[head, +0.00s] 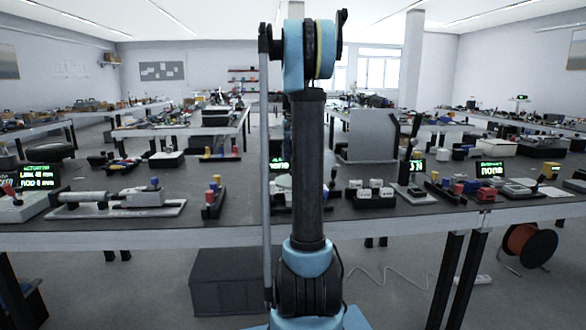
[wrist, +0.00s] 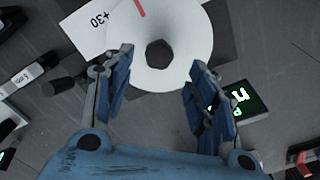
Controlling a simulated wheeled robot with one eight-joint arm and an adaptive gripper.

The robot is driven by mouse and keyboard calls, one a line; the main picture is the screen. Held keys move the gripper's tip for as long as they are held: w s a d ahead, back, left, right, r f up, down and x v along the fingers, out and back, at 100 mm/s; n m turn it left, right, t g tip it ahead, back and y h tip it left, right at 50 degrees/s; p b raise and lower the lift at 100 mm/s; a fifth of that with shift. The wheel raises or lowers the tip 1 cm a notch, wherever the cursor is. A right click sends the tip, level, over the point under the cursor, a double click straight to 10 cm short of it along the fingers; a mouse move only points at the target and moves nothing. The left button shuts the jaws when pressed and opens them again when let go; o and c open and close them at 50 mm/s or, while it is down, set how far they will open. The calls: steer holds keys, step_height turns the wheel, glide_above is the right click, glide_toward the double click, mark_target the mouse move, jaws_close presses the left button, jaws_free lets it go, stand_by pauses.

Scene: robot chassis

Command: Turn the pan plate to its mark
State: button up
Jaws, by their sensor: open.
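The pan plate (wrist: 184,66) is a white disc with a dark six-sided hub (wrist: 159,53) at its centre, in the upper middle of the wrist view. A red line (wrist: 140,7) runs on the disc near the top edge of the picture. A white card marked "+30" (wrist: 96,22) lies at its upper left. My gripper (wrist: 162,57) is open, with its blue fingers apart on either side of the hub. It seems to be over the plate; contact cannot be told. In the head view my arm hides the gripper and most of the plate area.
A small green-lit display (wrist: 243,101) is close to the right finger. A dark knob (wrist: 62,87) lies left of the left finger. In the head view, the workbench (head: 235,218) holds several devices, with a grey upright panel (head: 371,136) right of my arm.

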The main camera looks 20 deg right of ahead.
step_height(320, 180, up, 7)
steer(key=shift+f, duration=0.2)
stand_by(0.4)
